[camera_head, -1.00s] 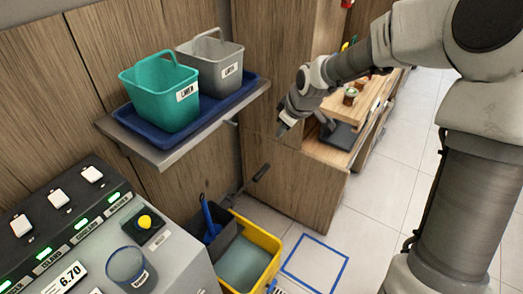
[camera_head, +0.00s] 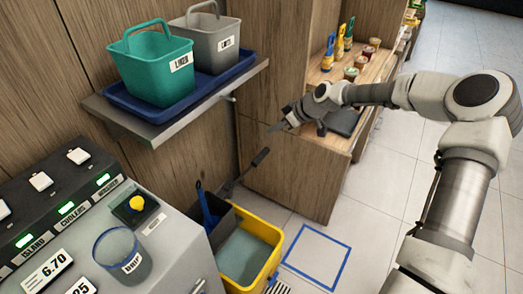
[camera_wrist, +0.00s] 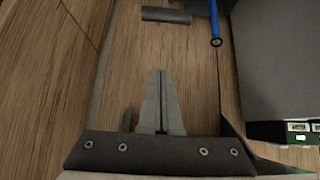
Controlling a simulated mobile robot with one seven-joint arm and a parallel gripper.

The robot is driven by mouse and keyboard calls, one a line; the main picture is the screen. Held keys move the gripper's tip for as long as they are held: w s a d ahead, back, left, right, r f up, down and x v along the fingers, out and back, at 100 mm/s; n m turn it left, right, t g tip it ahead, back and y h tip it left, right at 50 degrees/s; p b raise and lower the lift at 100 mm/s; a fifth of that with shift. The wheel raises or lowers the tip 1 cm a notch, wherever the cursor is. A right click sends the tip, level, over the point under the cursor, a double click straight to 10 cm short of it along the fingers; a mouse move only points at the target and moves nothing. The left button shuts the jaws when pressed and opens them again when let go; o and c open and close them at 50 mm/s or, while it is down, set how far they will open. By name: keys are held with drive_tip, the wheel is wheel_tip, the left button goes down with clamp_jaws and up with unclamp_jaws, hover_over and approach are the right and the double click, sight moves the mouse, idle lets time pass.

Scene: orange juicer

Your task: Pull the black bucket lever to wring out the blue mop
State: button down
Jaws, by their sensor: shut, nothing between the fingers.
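The yellow bucket (camera_head: 277,236) stands on the floor with a dark wringer (camera_head: 226,228) at its left side. The blue mop (camera_head: 205,205) stands upright in the wringer; its blue handle also shows at the top of the wrist view (camera_wrist: 214,20). The black lever (camera_head: 260,157) slants up and right from the wringer. A dark cylinder at the top of the wrist view (camera_wrist: 166,15) looks like its grip. My gripper (camera_head: 273,128) is shut and empty, above the lever's end and apart from it. Its closed fingers show in the wrist view (camera_wrist: 161,75).
A wall shelf (camera_head: 170,128) with a blue tray, a green basket (camera_head: 155,70) and a grey basket (camera_head: 208,42) is left of my gripper. A wooden cabinet (camera_head: 285,180) stands close behind the lever. The grey counter machine (camera_head: 150,250) is front left. A blue floor square (camera_head: 317,228) is empty.

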drive_tip(key=b, duration=0.3)
hover_over(263, 154)
drive_tip(key=w+a, duration=0.1)
drive_tip(key=a, duration=0.1)
wheel_tip(263, 154, down, 7)
drive_tip(key=shift+d+f, duration=0.1)
drive_tip(key=f, duration=0.2)
drive_tip(key=d, duration=0.1)
drive_tip(key=shift+s+d+f, duration=0.1)
drive_tip(key=shift+s+f, duration=0.2)
drive_tip(key=shift+f, duration=0.1)
drive_tip(key=shift+s+d+f+b, duration=0.15)
drive_tip(key=shift+f+b, duration=0.15)
drive_tip(key=shift+f, duration=0.05)
drive_tip(key=shift+d, duration=0.1)
